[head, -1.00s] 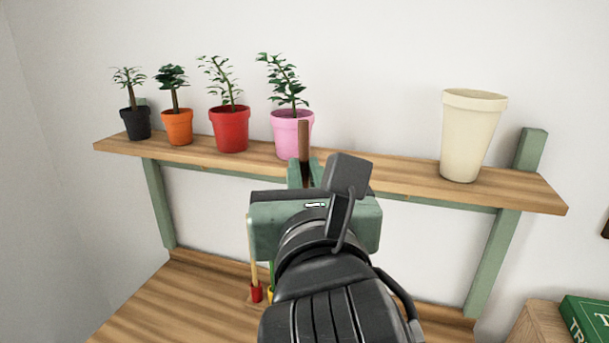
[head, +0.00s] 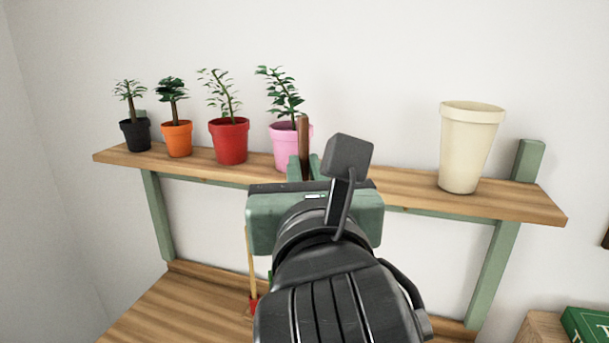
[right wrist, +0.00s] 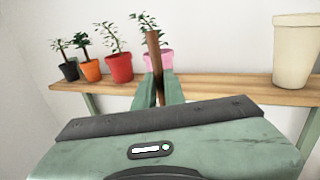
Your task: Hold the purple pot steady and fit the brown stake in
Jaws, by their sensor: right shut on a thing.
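The purple pot (head: 282,134), pinkish in colour, stands upright on the wooden shelf with a leafy plant in it; it also shows in the right wrist view (right wrist: 164,58). My right gripper (head: 304,170) is shut on the brown stake (head: 303,140) and holds it roughly upright. In the right wrist view the stake (right wrist: 153,50) rises from between the green fingers (right wrist: 159,90). From the head, the stake overlaps the right part of the pot; how far apart they are I cannot tell. The stake's lower end is hidden. My left gripper is not in view.
Red (head: 229,143), orange (head: 177,140) and black (head: 136,136) potted plants stand left along the shelf (head: 400,187). A tall cream pot (head: 467,150) stands at the right. The shelf between purple and cream pots looks clear. A wooden surface (head: 190,310) lies below.

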